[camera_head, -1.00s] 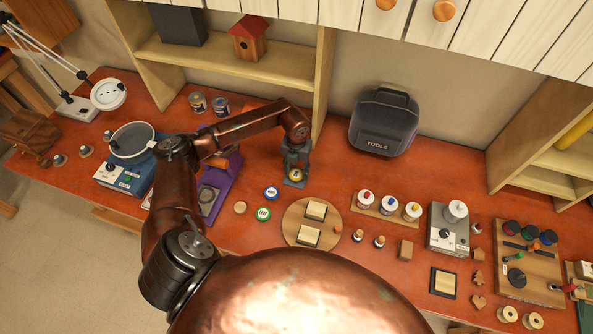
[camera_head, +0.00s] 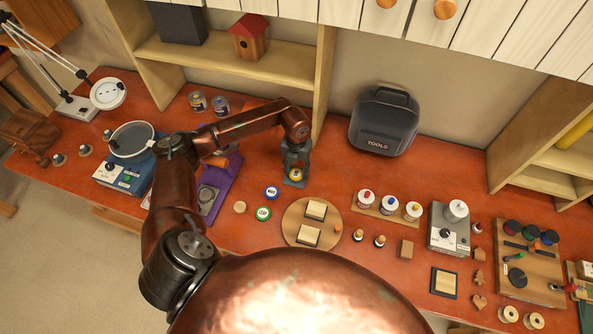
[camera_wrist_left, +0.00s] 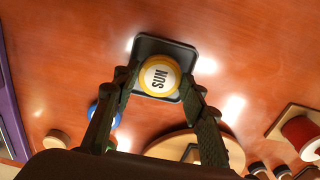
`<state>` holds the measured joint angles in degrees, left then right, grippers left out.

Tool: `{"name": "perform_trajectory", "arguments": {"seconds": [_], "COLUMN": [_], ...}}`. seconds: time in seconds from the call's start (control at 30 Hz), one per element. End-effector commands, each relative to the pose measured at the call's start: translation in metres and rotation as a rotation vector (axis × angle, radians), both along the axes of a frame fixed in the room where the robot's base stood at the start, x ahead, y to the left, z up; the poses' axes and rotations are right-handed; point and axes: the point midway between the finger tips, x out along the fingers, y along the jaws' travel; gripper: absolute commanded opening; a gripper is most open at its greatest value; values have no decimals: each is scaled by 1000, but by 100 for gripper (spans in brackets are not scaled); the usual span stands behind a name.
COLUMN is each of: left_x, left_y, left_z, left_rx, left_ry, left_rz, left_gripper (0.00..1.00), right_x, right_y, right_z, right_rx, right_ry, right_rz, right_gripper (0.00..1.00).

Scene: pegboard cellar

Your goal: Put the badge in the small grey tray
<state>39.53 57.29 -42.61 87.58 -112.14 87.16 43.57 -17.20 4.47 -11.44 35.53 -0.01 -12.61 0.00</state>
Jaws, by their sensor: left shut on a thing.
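The badge (camera_wrist_left: 158,77) is round and white with a yellow rim and the word SUN. My left gripper (camera_wrist_left: 157,86) is shut on it, with one finger at each side. In the head view the badge (camera_head: 295,175) shows just below the left gripper (camera_head: 296,164). The small grey tray (camera_wrist_left: 150,43) lies behind the badge in the wrist view, its dark rim showing around it. In the head view part of the tray (camera_head: 289,183) shows under the badge. I cannot tell whether the badge touches the tray floor. My right gripper is out of view.
A round wooden board (camera_head: 293,228) with two blocks is in front. A black tool case (camera_head: 384,122) stands at the back right.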

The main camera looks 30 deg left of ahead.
Motion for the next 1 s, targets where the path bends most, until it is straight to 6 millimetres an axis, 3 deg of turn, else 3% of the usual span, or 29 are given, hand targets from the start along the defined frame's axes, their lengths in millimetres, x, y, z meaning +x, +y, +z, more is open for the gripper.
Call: {"name": "perform_trajectory", "arguments": {"seconds": [0.17,0.2,0.47,0.67,0.87,1.0], "left_x": [0,0,0,0,0,0], "left_y": [0,0,0,0,0,0], "left_z": [0,0,0,0,0,0], "left_rx": [0,0,0,0,0,0], "left_ry": [0,0,0,0,0,0], "left_rz": [0,0,0,0,0,0], "left_gripper": [23,40,58,59,72,74], "right_x": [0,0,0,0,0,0], "right_y": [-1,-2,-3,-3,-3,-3], "right_z": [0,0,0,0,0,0], "right_rx": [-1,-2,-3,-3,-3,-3], "right_ry": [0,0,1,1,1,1], "right_rz": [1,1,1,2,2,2], "right_gripper": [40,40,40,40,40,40]}}
